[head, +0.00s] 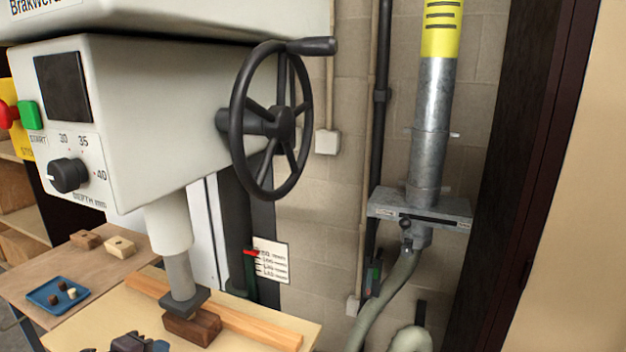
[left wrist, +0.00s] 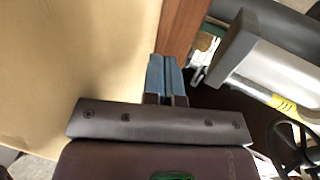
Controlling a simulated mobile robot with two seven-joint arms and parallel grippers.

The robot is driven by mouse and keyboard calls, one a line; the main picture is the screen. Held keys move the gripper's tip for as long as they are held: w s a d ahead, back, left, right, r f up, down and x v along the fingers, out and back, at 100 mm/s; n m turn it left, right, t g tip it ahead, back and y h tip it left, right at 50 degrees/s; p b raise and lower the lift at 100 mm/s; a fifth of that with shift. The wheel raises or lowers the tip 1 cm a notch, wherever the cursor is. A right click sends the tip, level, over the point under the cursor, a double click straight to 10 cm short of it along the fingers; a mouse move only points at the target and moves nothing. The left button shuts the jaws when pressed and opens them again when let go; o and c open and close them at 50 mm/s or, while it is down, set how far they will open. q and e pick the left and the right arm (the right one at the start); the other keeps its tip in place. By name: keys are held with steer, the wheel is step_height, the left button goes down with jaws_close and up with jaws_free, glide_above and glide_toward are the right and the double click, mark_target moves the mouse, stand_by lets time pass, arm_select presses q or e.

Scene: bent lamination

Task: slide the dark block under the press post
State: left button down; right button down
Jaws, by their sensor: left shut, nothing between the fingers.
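The dark brown block (head: 193,328) lies on the pale press table, against or close to the front of the lighter wooden strip (head: 250,325). The grey press post (head: 180,275) comes down from the white press, and its dark square foot (head: 184,303) appears over the block's back left part. I cannot tell whether foot and block touch. My left gripper (head: 160,346) is at the bottom edge of the head view, left of the block. Its blue fingers (left wrist: 165,75) are shut and empty in the left wrist view, pointing toward a reddish-brown wooden surface. My right gripper is not in view.
A black handwheel (head: 272,120) sticks out on the press's right side. A side table at left holds a blue tray (head: 57,294) and small wooden blocks (head: 120,246). A metal duct and hose (head: 385,300) stand at right. The press table's right front is clear.

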arm_select(q)
steer(key=shift+s+a+r+p, duration=0.1)
steer(key=shift+s+a+p, duration=0.15)
steer(key=shift+s, duration=0.5)
steer(key=shift+s+a+r+p, duration=0.15)
steer(key=shift+s+a, duration=0.25)
steer(key=shift+s, duration=0.4)
steer(key=shift+s+a+r+p, duration=0.1)
steer(key=shift+s+a+p, duration=0.15)
steer(key=shift+s, duration=0.5)
steer(key=shift+s+f, duration=0.1)
steer(key=shift+f, duration=0.05)
